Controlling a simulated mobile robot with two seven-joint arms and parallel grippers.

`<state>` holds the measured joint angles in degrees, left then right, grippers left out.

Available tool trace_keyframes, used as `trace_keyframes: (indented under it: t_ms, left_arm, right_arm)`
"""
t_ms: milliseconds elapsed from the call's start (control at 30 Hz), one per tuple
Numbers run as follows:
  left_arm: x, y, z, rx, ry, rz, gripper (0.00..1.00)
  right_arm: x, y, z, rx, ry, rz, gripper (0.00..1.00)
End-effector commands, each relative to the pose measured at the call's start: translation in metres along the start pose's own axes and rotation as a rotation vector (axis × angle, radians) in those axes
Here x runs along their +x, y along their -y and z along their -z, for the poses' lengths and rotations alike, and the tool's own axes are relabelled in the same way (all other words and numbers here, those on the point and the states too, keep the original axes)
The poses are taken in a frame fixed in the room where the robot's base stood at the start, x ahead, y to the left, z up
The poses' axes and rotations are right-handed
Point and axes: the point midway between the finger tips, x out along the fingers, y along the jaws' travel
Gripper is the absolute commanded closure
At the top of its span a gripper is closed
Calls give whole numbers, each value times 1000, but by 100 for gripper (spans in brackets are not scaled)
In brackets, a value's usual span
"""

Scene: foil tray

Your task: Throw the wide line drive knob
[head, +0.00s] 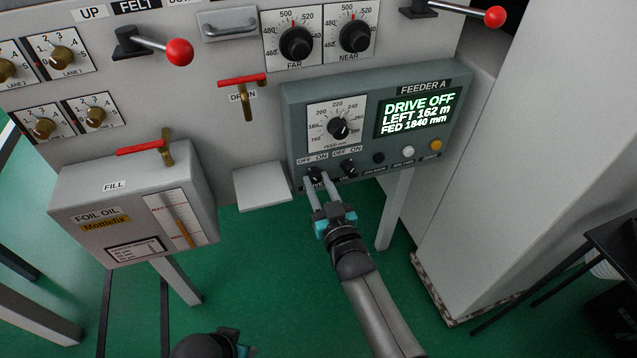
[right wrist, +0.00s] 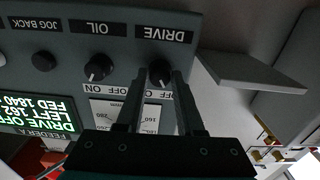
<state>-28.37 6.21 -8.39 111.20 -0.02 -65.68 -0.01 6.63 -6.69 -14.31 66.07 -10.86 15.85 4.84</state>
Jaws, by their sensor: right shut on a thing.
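The black drive knob (head: 316,174) is at the lower left of the grey-green Feeder A box (head: 290,112), under an OFF/ON label. The box's screen (head: 418,113) reads DRIVE OFF. My right gripper (head: 320,182) reaches up from below, its two fingers on either side of the drive knob and shut on it.
The oil knob (head: 348,168) is close to the right of the drive knob, followed by several buttons. The feed dial (head: 338,128) is above. A grey foil oil box (head: 135,210) with a red lever (head: 140,150) stands left.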

Motion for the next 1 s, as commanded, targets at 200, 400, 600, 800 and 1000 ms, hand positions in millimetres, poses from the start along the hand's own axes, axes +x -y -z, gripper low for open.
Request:
trace_keyframes:
  t_ms: [200,400,600,800,1000]
  left_arm:
    - [0,0,0,0,0,0,50]
    - [1,0,-1,0,2,-1,50]
    - [1,0,-1,0,4,-1,50]
    - [1,0,-1,0,4,-1,50]
    - [1,0,-3,-1,8,0,50]
  right_arm:
    - [0,0,-1,-4,2,0,100]
    - [0,0,-1,-3,2,0,54]
    - [0,0,0,-2,1,0,33]
    - [0,0,0,-1,0,0,33]
    - [-7,0,0,-1,1,0,33]
